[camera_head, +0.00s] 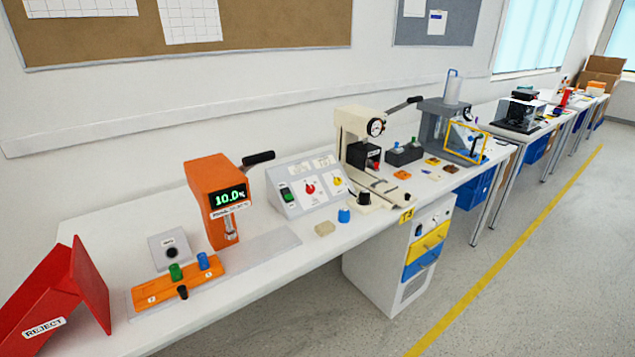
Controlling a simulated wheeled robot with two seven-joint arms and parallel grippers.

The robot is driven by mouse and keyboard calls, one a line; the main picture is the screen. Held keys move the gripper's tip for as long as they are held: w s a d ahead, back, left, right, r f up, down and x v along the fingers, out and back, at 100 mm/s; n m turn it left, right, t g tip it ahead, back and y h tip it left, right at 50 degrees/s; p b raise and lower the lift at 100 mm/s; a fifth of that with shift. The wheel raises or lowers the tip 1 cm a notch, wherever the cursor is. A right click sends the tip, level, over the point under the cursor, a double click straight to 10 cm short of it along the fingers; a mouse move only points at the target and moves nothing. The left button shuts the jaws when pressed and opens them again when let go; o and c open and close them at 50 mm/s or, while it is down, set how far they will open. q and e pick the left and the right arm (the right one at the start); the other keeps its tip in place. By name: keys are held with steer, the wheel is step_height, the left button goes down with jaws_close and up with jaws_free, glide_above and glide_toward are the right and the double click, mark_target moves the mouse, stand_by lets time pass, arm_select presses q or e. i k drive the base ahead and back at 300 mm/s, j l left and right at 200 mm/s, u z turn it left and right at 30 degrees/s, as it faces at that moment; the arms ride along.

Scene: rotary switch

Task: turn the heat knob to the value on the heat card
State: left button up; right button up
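A sloped grey control box (309,190) stands at the back of the bench. Neither of my grippers shows in this view.
An orange press (215,195) with a lit display and black lever stands left of the box. A cream press (357,140) stands right of it. A blue cap (344,215) and a beige block (324,229) lie in front. A red REJECT bin (60,295) is far left.

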mark_target(310, 189)
steer(key=i+l+u, duration=0.1)
steer(key=l, duration=0.25)
steer(key=i+l+u, duration=0.1)
steer(key=i+l, duration=0.25)
steer(key=l, duration=0.3)
steer(key=i+l+u, duration=0.15)
steer(key=l, duration=0.2)
steer(key=i+l+u, duration=0.1)
steer(key=l, duration=0.25)
steer(key=i+l+u, duration=0.1)
steer(key=l, duration=0.3)
